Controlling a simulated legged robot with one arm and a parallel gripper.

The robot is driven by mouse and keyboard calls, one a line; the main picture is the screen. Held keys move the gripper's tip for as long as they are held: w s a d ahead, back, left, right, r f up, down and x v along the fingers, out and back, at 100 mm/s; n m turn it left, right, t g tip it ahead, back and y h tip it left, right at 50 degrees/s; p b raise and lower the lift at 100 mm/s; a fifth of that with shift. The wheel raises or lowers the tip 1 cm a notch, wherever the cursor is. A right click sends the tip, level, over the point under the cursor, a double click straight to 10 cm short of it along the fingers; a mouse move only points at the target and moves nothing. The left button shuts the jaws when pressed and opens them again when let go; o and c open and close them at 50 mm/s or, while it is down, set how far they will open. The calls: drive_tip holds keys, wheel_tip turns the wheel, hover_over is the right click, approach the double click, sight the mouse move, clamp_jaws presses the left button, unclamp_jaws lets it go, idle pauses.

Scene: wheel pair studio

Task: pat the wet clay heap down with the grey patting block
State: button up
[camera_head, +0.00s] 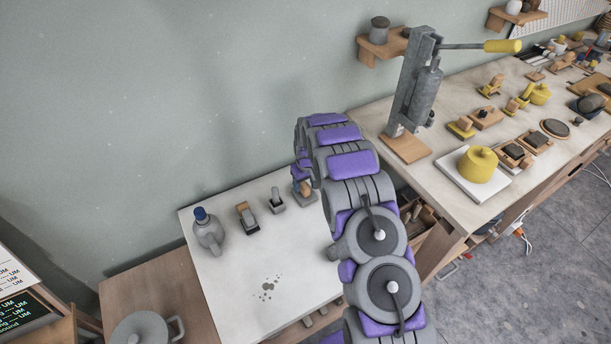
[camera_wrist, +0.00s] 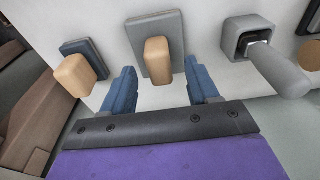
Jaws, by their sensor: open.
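The grey patting block is a flat grey plate with a light wooden handle (camera_wrist: 158,62); it stands on a white tabletop. In the wrist view my gripper (camera_wrist: 161,72) is open, its two blue fingers on either side of the block's near end. I see no grip on it. In the head view the block (camera_head: 305,197) shows partly below my purple wrist. A wet clay heap is not plain to me; dark grey spots (camera_head: 268,288) lie on the white table (camera_head: 225,290), flat or low.
A dark-plated block with a wooden handle (camera_wrist: 78,75) stands left of the fingers; a grey box with a round handle (camera_wrist: 265,58) stands right. A bottle (camera_head: 208,232) is at the table's left. A workbench (camera_head: 440,180) holds many tools. The white table's front is mostly clear.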

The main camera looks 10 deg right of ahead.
sight(305, 185)
drive_tip(key=shift+w+f, duration=0.2)
drive_tip(key=shift+f, duration=1.35)
drive_tip(key=shift+c, duration=0.3)
drive_tip(key=c, duration=0.9)
drive_tip(key=o, duration=0.7)
drive_tip(key=shift+r, duration=0.25)
drive_tip(key=shift+r, duration=0.3)
